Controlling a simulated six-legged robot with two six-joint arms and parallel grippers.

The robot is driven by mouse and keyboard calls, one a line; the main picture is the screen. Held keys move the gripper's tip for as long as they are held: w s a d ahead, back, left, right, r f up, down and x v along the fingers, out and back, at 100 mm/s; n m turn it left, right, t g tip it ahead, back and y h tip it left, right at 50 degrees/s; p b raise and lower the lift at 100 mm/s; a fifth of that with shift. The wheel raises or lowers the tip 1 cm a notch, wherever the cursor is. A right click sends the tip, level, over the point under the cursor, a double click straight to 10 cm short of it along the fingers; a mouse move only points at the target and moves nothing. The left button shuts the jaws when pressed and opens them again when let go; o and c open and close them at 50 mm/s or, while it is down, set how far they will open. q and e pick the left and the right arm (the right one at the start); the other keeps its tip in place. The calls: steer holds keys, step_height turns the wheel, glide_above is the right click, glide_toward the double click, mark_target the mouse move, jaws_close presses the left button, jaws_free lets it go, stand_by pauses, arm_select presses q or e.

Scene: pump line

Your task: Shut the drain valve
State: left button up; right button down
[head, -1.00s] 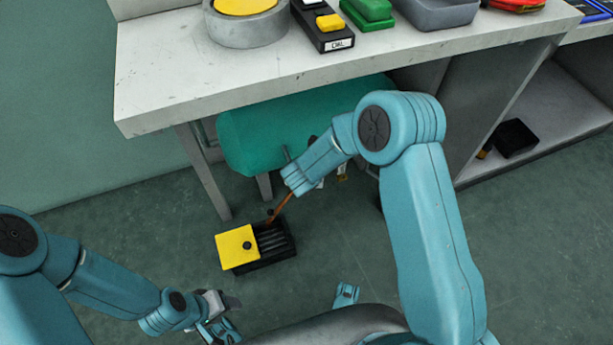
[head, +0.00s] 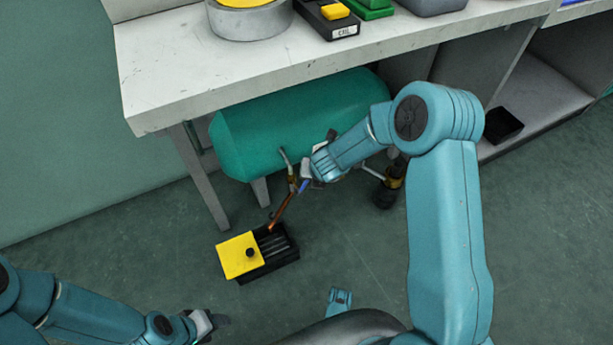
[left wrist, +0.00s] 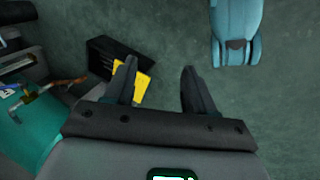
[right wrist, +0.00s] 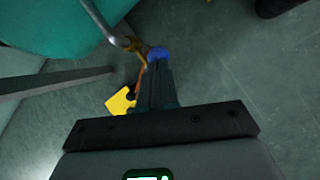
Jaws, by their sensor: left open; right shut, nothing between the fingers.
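The drain valve (head: 292,179) is a brass fitting with a blue handle (head: 303,187), on a grey pipe stub below the green tank (head: 270,135). A copper pipe (head: 283,208) slants down from it. My right gripper (head: 309,177) is beside the handle and partly hides the valve. In the right wrist view the shut, empty fingers (right wrist: 157,68) point at the blue handle (right wrist: 158,54), just beyond their tips; I cannot tell if they touch. The brass valve body (right wrist: 132,44) is to its left. My left gripper (head: 216,321) is open and empty, low at the left, far from the valve.
Below the copper pipe, a black slotted box (head: 283,252) with a yellow cover (head: 239,255) stands on the floor. A grey bench (head: 330,50) overhangs the tank. A dark fitting (head: 386,190) is right of the valve.

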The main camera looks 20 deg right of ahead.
steer(key=d+f+m+y+p, duration=0.2)
steer(key=d+f+y, duration=0.5)
steer(key=f+y, duration=0.1)
steer(key=shift+d+f, duration=0.35)
steer(key=shift+d, duration=0.05)
stand_by(0.5)
steer(key=shift+w, duration=0.15)
stand_by(0.4)
